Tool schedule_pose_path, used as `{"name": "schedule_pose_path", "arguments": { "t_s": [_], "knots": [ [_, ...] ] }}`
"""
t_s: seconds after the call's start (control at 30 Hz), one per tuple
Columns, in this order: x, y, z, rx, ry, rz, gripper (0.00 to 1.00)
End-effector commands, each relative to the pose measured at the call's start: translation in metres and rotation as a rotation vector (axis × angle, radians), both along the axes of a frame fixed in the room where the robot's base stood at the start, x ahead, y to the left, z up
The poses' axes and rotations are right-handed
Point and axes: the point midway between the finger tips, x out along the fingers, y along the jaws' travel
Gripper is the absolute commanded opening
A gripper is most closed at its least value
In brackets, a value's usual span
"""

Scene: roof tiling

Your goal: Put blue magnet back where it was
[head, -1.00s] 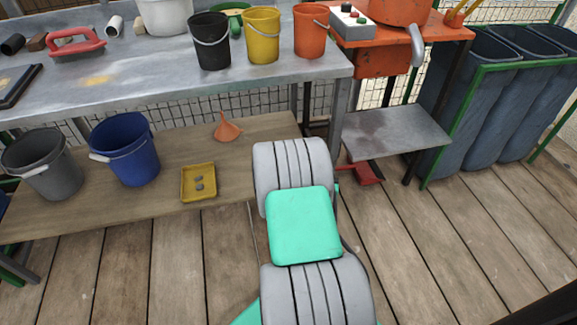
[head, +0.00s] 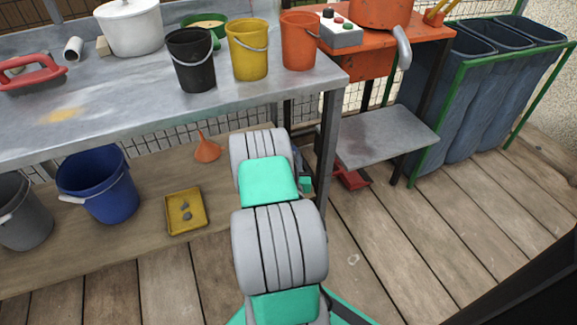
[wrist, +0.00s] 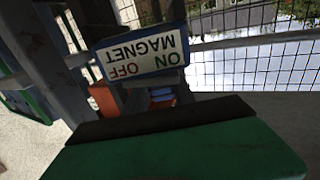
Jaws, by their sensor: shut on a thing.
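The blue magnet (wrist: 143,52) shows in the wrist view as a block with a blue rim and a white label reading MAGNET, ON and OFF, seen upside down. My gripper (wrist: 150,86) is shut on it; the fingertips are dark and their exact contact is hard to make out. A broad green part with a dark edge fills the bottom of the wrist view. In the head view my arm reaches down beside the right end of the workbench and hides most of the gripper and the magnet.
The metal workbench (head: 130,110) carries black (head: 190,60), yellow (head: 247,50) and orange (head: 299,42) buckets. A wooden lower shelf (head: 140,200) holds a blue bucket (head: 97,185), a yellow tray (head: 171,222) and an orange funnel (head: 207,148). An orange machine table stands right; floor planks are clear.

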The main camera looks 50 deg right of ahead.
Motion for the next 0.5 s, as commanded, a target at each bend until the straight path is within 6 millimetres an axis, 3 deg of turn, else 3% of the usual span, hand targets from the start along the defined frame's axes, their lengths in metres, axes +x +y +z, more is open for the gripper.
{"name": "schedule_pose_path", "arguments": {
  "t_s": [0.3,0.5],
  "knots": [
    [0.032,-0.033,-0.046,-0.001,-0.001,-0.003,0.0],
    [0.042,-0.043,-0.06,-0.002,-0.001,-0.003,0.0]
  ]
}}
